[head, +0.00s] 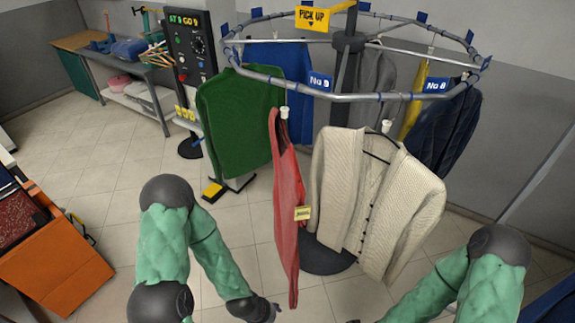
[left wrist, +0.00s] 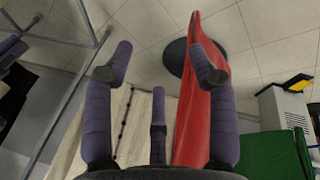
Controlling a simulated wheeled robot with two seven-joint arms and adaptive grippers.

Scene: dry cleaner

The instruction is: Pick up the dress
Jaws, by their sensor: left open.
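The red dress (head: 288,190) hangs from a white clip on the round rail, seen nearly edge-on, with a yellow tag (head: 303,213) on it. My left gripper (head: 274,304) is low by the bottom edge of the head view, just left of the dress's lower end. In the left wrist view the dress (left wrist: 188,125) runs behind the right-hand finger of my left gripper (left wrist: 160,62). The fingers are spread, with nothing between them; I cannot tell whether one touches the dress. My right arm comes in from the right, and its hand is cut off by the bottom edge.
A cream cardigan (head: 375,195) hangs close to the dress's right, a green sweater (head: 240,122) to its left. More clothes hang behind on the round rail (head: 365,97). A control panel (head: 190,60) stands behind left. An orange box (head: 55,265) is at far left. Floor between is clear.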

